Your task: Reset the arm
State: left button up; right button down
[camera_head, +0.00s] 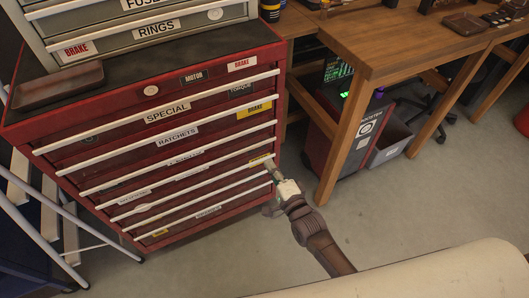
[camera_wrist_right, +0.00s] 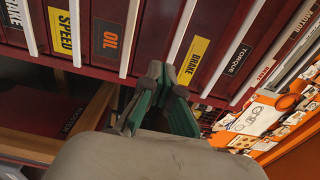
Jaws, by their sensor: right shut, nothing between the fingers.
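My right gripper (camera_head: 270,169) is at the right front edge of the red tool chest (camera_head: 285,75), by its lower drawers. In the right wrist view my right gripper (camera_wrist_right: 158,72) has its green fingers together at the tips, with nothing held. The chest's drawer fronts lie beyond the fingers there, tilted, with white handles and a yellow "BRAKE" label (camera_wrist_right: 192,60) just past the tips. I cannot tell whether the fingers touch the chest. All drawers that show look closed. My left gripper is not in view.
A wooden workbench (camera_head: 400,45) stands right of the chest, with a red and black case (camera_head: 345,135) and a grey bin (camera_head: 390,142) below it. A grey drawer unit (camera_head: 130,30) and a brown tray (camera_head: 60,85) are on the chest.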

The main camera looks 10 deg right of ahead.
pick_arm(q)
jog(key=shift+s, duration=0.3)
pick_arm(e)
jog(key=shift+s+f, duration=0.15)
jog(key=shift+s, duration=0.05)
jog(key=s+d+f+n+g+h+p, duration=0.1)
jog(key=s+d+f+n+g, duration=0.25)
jog(key=s+f, duration=0.65)
jog(key=s+d+f+n+g+h+p, duration=0.2)
jog(key=s+f+n+g, duration=0.3)
jog(key=f, duration=0.9)
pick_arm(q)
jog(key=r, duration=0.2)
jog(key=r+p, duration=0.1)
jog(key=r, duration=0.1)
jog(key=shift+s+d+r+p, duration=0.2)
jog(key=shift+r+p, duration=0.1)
pick_arm(e)
jog(key=s+d+f+n+g, duration=0.2)
jog(key=s+f+n, duration=0.1)
jog(key=s, duration=0.6)
jog(key=s+d+f+n+g+h, duration=0.1)
jog(key=s+d+f+n+g, duration=0.1)
jog(key=s, duration=0.8)
jog(key=s+d+f+n+g+h, duration=0.1)
jog(key=s+d+f+n+g, duration=0.2)
jog(key=s+f, duration=0.3)
jog(key=s+g, duration=0.1)
jog(key=s, duration=0.3)
jog(key=shift+n, duration=0.35)
